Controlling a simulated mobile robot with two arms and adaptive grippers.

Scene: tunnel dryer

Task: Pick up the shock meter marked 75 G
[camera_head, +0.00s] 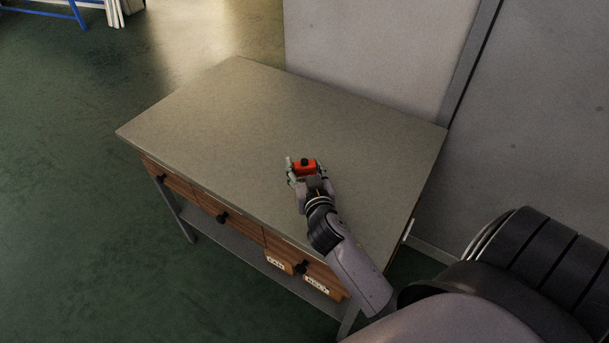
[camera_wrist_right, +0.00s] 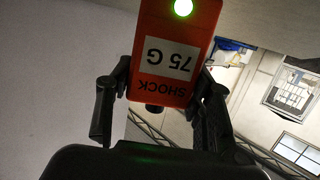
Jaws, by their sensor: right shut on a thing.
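The shock meter (camera_head: 306,166) is a small orange-red box with a dark knob. The right gripper also shows in the wrist view (camera_wrist_right: 160,88). The gap between meter and tabletop is hard to judge. My left gripper is not in view.
The grey-topped table (camera_head: 225,120) is otherwise bare. Wooden drawers (camera_head: 230,216) with black knobs run along its front, and two labelled bins (camera_head: 325,288) are at the lower right. A grey wall panel (camera_head: 390,50) stands behind. Green floor (camera_head: 70,130) is open at left.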

